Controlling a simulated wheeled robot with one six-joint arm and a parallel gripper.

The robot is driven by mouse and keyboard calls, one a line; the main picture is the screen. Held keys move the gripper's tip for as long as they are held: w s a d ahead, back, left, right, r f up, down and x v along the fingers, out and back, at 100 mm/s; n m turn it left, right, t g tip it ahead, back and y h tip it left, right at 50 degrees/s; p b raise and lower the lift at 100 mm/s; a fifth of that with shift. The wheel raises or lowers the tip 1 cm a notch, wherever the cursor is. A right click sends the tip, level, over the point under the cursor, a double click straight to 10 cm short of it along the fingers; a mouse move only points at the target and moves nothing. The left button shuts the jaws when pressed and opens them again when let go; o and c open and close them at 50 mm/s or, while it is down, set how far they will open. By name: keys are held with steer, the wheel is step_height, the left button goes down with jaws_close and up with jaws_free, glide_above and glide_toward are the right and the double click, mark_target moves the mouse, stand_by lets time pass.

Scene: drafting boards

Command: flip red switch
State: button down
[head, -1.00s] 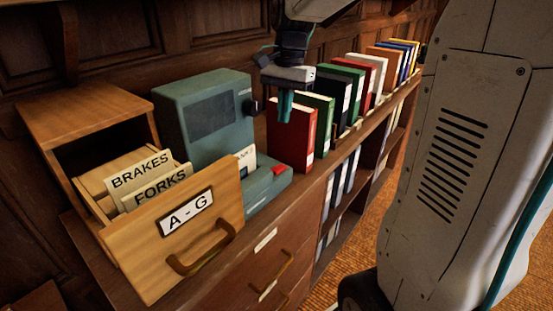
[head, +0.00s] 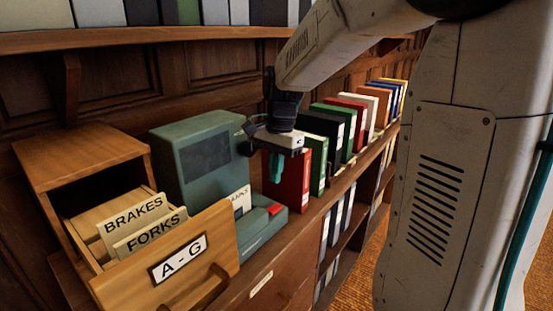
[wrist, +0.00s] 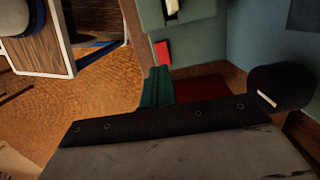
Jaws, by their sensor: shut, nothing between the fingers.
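The red switch (head: 275,210) is a small red block on the low front base of a grey-green machine (head: 202,160) on the cabinet top. It also shows in the wrist view as a red patch (wrist: 162,53), just beyond my fingers. My gripper (head: 275,168) has teal fingers pointing down. It is shut and empty, above and behind the switch and in front of a red binder (head: 294,180). In the wrist view the fingers (wrist: 157,85) appear close below the switch in the picture, apart from it as far as I can tell.
A wooden card drawer (head: 205,255) marked A-G stands open at the left, with BRAKES and FORKS cards. A row of binders (head: 345,125) runs along the cabinet top to the right. A dark round knob (wrist: 282,88) is near the gripper in the wrist view.

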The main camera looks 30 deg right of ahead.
mark_target(272, 210)
steer(key=f, duration=0.5)
steer(key=a+f, duration=0.1)
steer(key=f, duration=0.1)
steer(key=shift+s+f, duration=0.2)
steer(key=shift+f, duration=0.15)
